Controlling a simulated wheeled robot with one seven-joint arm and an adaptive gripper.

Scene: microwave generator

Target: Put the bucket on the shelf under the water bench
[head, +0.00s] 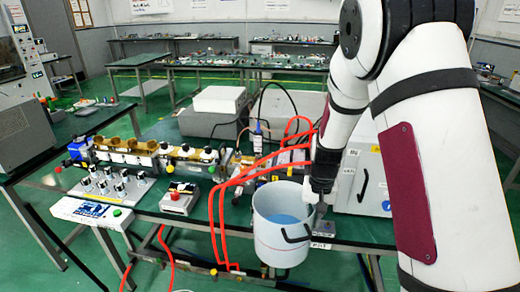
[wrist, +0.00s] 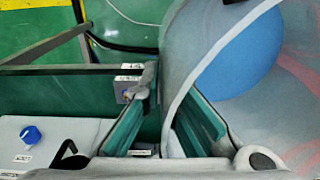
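The bucket (head: 275,243) is light grey with a dark handle and blue inside. It appears upright at the front edge of the water bench (head: 345,232); I cannot tell what supports its base. My gripper (head: 318,200) points down at the bucket's right rim. In the wrist view, the fingers (wrist: 166,90) are apart on either side of the bucket's wall, the right one inside the rim (wrist: 178,100). A green gap shows between the left finger and the wall. The shelf under the bench is mostly hidden; only frame bars (head: 222,272) show.
Red hoses (head: 222,215) loop over the bench's front edge just left of the bucket. A white cabinet (head: 362,180) stands close behind my gripper. A red-button box (head: 180,198) and a knob panel (head: 112,185) lie further left. Green floor is open at lower left.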

